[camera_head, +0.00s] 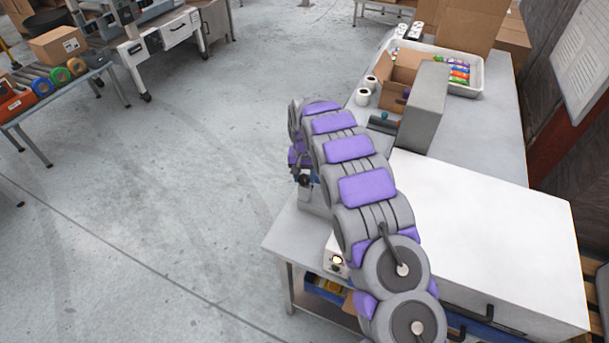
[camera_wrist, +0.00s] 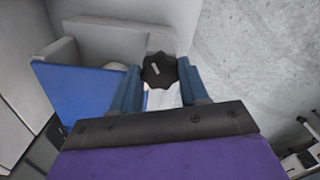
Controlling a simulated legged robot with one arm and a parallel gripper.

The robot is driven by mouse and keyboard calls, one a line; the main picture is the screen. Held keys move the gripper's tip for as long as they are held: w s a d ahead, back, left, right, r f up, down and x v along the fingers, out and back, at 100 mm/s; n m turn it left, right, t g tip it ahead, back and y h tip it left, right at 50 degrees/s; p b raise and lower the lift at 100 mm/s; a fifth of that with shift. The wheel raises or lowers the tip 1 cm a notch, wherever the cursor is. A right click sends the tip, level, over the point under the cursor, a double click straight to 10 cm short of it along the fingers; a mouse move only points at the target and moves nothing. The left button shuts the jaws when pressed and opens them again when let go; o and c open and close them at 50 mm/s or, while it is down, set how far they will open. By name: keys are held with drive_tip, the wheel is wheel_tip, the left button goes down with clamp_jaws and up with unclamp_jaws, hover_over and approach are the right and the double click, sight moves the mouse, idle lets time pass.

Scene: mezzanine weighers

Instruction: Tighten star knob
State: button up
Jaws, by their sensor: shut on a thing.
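The star knob (camera_wrist: 160,70) is black with a lobed rim and a small pale mark on its face. In the wrist view it sits between the two blue fingers of my gripper (camera_wrist: 159,82), which are shut on it from both sides. Behind the knob is a grey machine body (camera_wrist: 110,42) with a blue panel (camera_wrist: 80,92) at the left.
A large white cabinet (camera_head: 490,235) stands on the bench right of my arm. Behind it are an upright grey box (camera_head: 424,105), an open cardboard box (camera_head: 392,85) and a white tray (camera_head: 477,88) of colourful packets. The floor (camera_head: 170,190) to the left is clear.

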sight(303, 177)
drive_tip(key=o, duration=1.1)
drive_tip(key=shift+a, duration=0.1)
drive_tip(key=shift+c, duration=0.2)
drive_tip(key=shift+r, duration=0.15)
wheel_tip(303, 177, up, 17)
drive_tip(key=shift+w+a, duration=0.1)
